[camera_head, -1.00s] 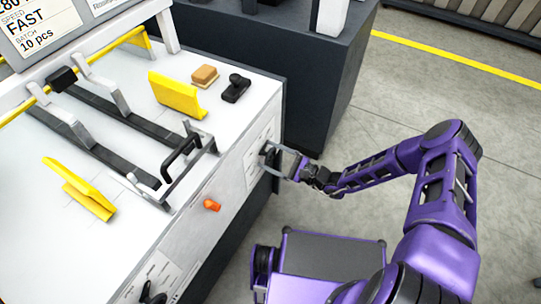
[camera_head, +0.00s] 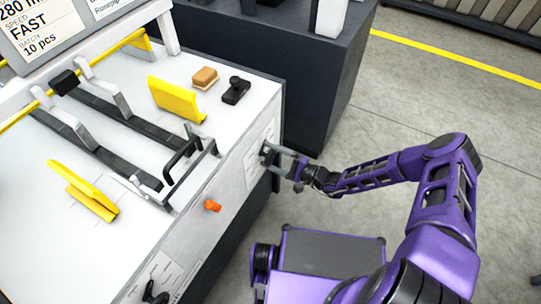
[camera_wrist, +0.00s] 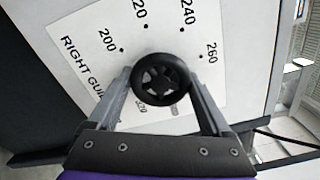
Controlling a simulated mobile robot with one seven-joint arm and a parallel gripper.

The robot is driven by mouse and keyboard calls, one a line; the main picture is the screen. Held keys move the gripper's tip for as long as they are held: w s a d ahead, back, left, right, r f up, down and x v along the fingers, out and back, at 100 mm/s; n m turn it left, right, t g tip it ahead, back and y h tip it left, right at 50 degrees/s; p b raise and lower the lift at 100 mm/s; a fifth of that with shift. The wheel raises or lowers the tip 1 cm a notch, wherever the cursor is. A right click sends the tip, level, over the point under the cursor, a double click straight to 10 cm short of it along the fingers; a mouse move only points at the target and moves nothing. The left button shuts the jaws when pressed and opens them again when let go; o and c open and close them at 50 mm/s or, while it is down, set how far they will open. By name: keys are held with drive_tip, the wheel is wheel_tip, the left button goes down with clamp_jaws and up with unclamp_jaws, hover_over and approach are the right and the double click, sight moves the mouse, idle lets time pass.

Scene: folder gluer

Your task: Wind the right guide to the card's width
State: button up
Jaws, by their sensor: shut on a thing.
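My gripper (camera_head: 272,158) reaches the front panel of the white machine from the right. In the wrist view it (camera_wrist: 158,84) is shut on a black spoked handwheel (camera_wrist: 160,78), one finger on each side of the rim. The wheel sits on a white dial plate (camera_wrist: 75,42) marked "RIGHT GUIDE", with numbers such as 200, 240 and 260 around it. I cannot tell which number the wheel points to. Two yellow angled plates stand on the machine top, one at the back right (camera_head: 178,100) and one at the front left (camera_head: 84,192). No card can be made out clearly.
A screen (camera_head: 38,28) reads "280 m…", "FAST" and "10 pcs". An orange knob (camera_head: 212,206) and a black lever (camera_head: 154,292) stick out of the front panel. A tan block (camera_head: 205,77) and a black device (camera_head: 236,90) lie on top. The floor at right is open.

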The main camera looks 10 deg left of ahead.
idle(0.4)
drive_tip(key=o, duration=1.2)
drive_tip(key=shift+c, duration=0.2)
drive_tip(key=v, duration=1.7)
drive_tip(key=shift+s+d, duration=0.15)
drive_tip(key=shift+d, duration=0.05)
drive_tip(key=shift+f, duration=0.1)
